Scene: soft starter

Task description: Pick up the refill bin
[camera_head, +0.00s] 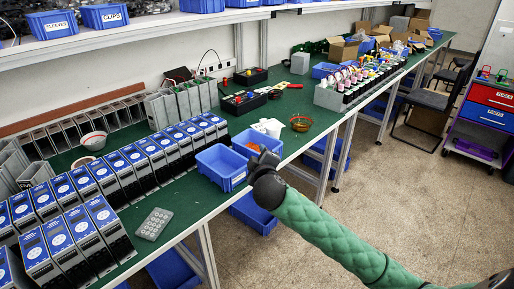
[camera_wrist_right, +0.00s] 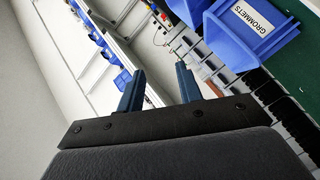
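An empty-looking blue bin (camera_head: 215,160) with a white label stands at the bench's front edge. A second blue bin (camera_head: 262,137) with something orange inside stands just behind and right of it. I cannot tell for sure which one is the refill bin. My right gripper (camera_head: 264,158) is at the bench edge, just right of the empty-looking bin, and partly hides the second one. In the right wrist view, a blue bin labelled GROMMETS (camera_wrist_right: 228,42) is at upper right, outside the fingers. The right gripper (camera_wrist_right: 158,86) is open, with nothing between its fingers. My left gripper is out of view.
The green bench (camera_head: 188,200) holds rows of blue-fronted starter units (camera_head: 125,170) left of the bins. A grey keypad-like tray (camera_head: 154,224) lies near the front edge. More blue bins (camera_head: 252,211) sit below the bench.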

